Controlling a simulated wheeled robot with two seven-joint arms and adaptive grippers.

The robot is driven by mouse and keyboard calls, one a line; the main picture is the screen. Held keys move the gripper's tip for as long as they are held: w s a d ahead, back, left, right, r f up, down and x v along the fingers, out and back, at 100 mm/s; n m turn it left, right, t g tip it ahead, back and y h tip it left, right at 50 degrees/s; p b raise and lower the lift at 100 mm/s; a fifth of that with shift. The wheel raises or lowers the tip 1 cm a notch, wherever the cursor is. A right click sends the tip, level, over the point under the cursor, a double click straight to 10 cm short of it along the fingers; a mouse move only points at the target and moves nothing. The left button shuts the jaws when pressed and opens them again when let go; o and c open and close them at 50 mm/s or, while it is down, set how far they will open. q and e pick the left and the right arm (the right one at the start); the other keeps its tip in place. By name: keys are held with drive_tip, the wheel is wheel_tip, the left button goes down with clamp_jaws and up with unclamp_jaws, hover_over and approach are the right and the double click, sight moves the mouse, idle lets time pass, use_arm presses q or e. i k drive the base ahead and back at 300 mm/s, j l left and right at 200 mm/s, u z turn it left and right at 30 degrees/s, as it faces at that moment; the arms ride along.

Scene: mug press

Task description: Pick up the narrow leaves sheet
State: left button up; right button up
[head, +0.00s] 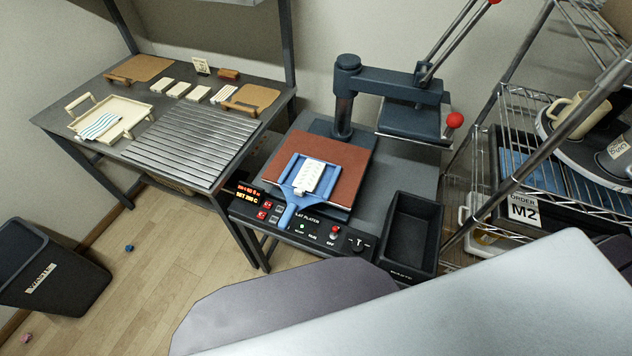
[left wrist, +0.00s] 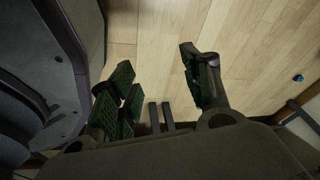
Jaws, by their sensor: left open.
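A narrow white sheet (head: 308,178) with a faint pattern lies on a blue paddle-shaped holder (head: 289,212) on the press's reddish-brown pad. Several small pale stacks of sheets (head: 178,89) lie in a row at the back of the left table. The print on each is too small to tell, so I cannot say which is the leaves sheet. My left gripper (left wrist: 160,88) is open and empty above bare wooden floor in the left wrist view. It does not show in the head view, so its distance from the sheets is hidden. My right gripper is not in view.
The press (head: 345,100) has its upper plate swung aside. A cream tray (head: 76,102) with a striped sheet, a ribbed grey rack (head: 185,150) and brown boards are on the left table. A black bin (head: 411,232) stands right of the press, near wire shelves (head: 520,115).

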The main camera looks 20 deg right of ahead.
sight(307, 176)
drive_tip(key=k+l+u, duration=0.2)
drive_tip(key=l, duration=0.2)
drive_tip(key=k+l+u, duration=0.15)
drive_tip(key=l, duration=0.25)
drive_tip(key=k+l+u, duration=0.2)
drive_tip(key=l, duration=0.2)
